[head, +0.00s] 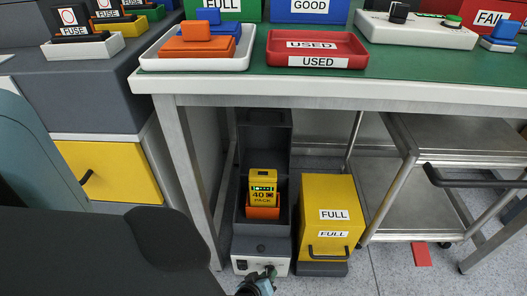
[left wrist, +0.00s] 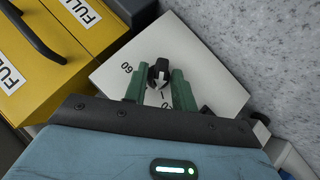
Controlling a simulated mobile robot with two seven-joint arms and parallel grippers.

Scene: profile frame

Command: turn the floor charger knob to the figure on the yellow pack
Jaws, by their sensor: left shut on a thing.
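The yellow pack (head: 263,189) stands in an orange holder (head: 263,212) under the bench and reads 40. The floor charger (head: 246,264) is a pale box below it, also in the left wrist view (left wrist: 218,77). Its black knob (left wrist: 158,74) bears a white arrow pointing down in that view, towards a partly hidden figure. Another figure, seemingly 60 seen turned over, is left of the knob. My left gripper (left wrist: 157,90) is shut on the knob, one green finger on each side. In the head view my left gripper (head: 262,277) is at the charger's front. My right gripper is not in view.
A yellow bin marked FULL (head: 328,205) stands close right of the charger. The bench's metal leg (head: 190,185) rises at its left and the bench top (head: 400,86) overhangs. A metal trolley (head: 440,135) is further right. Grey floor (left wrist: 275,50) lies beside the charger.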

